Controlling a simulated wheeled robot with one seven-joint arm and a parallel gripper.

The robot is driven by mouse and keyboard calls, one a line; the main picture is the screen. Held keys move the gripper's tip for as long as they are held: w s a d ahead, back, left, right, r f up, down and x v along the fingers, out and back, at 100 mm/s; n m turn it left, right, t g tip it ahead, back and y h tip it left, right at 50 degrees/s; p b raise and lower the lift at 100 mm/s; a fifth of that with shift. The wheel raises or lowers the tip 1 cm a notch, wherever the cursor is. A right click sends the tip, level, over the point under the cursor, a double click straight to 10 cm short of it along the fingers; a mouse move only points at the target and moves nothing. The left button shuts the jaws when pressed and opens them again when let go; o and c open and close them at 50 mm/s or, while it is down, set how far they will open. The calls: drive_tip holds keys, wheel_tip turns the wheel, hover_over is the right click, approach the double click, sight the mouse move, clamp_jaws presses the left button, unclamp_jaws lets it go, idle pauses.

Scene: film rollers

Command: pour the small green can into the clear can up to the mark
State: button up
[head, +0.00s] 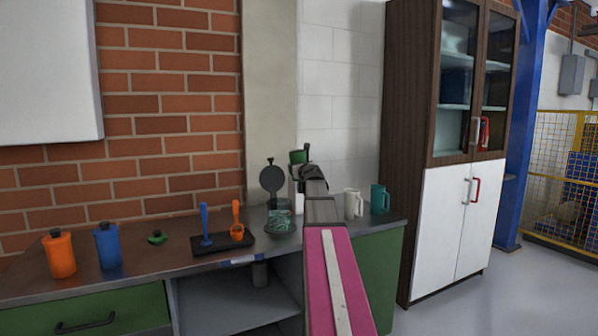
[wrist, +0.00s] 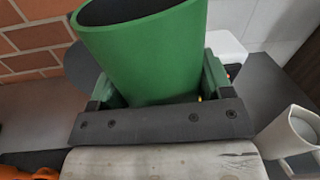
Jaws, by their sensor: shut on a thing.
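The small green can (head: 297,156) is held up above the back of the counter. In the wrist view the green can (wrist: 150,55) has its open, dark mouth toward the top, and its inside is too dark to show contents. My gripper (head: 303,166) is shut on the can, with a jaw on either side of it. I cannot make out the clear can or its mark for certain. A whitish thing (head: 298,200) shows partly below my gripper, mostly hidden by the arm.
An orange bottle (head: 60,254), a blue bottle (head: 108,245) and a green cap (head: 157,238) stand left. A black tray (head: 222,245) holds blue and orange tools. A dark disc (head: 271,178) stands behind a greenish coiled thing (head: 281,221).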

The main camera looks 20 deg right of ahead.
sight(301, 157)
drive_tip(key=shift+m, duration=0.7)
drive_tip(key=shift+r, duration=2.45)
